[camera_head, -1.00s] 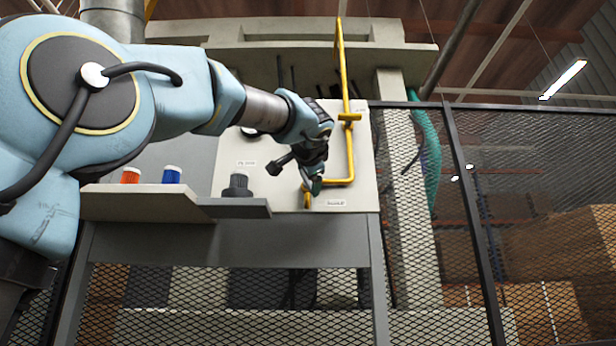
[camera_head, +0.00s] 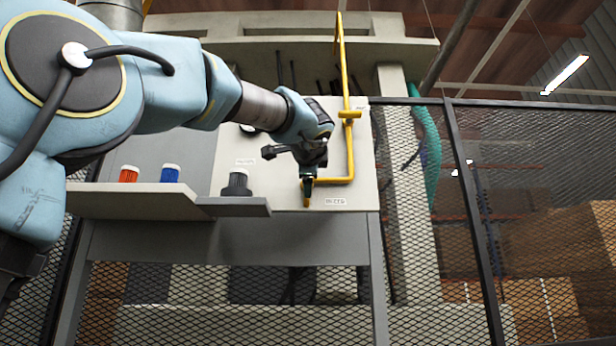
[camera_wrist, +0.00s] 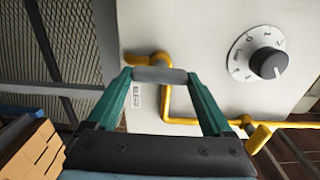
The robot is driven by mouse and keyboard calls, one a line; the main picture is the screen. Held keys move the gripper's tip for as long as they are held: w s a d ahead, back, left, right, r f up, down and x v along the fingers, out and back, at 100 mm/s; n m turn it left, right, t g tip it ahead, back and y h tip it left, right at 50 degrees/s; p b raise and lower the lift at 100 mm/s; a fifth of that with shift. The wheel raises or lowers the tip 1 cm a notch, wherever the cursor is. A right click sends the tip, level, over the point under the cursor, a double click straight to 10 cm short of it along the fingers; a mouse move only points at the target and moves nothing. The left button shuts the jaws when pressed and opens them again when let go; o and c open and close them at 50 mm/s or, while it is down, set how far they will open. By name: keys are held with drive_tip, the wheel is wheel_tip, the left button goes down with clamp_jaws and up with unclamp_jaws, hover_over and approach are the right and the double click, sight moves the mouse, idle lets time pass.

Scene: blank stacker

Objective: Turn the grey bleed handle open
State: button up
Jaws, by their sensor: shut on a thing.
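The grey bleed handle (camera_wrist: 160,75) shows in the wrist view as a short grey bar between the tips of my gripper (camera_wrist: 160,80). The green fingers touch its two ends, so my gripper is shut on it. Behind it is the end of the yellow pipe (camera_wrist: 145,60), next to a label (camera_wrist: 136,96) that reads BLEED. In the head view my gripper (camera_head: 308,185) is at the low end of the yellow pipe (camera_head: 350,150), just left of the label (camera_head: 335,202). The handle itself is hidden there by the gripper.
A black dial (camera_wrist: 268,63) with a numbered white face is on the panel (camera_wrist: 210,60). Mesh fencing (camera_head: 540,180) stands at right.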

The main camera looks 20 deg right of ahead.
drive_tip(key=o, duration=1.1)
drive_tip(key=shift+o, duration=0.2)
drive_tip(key=shift+s, duration=0.1)
drive_tip(key=b+v, duration=0.3)
drive_tip(key=v, duration=0.7)
drive_tip(key=shift+s, duration=0.3)
drive_tip(key=shift+a, duration=0.1)
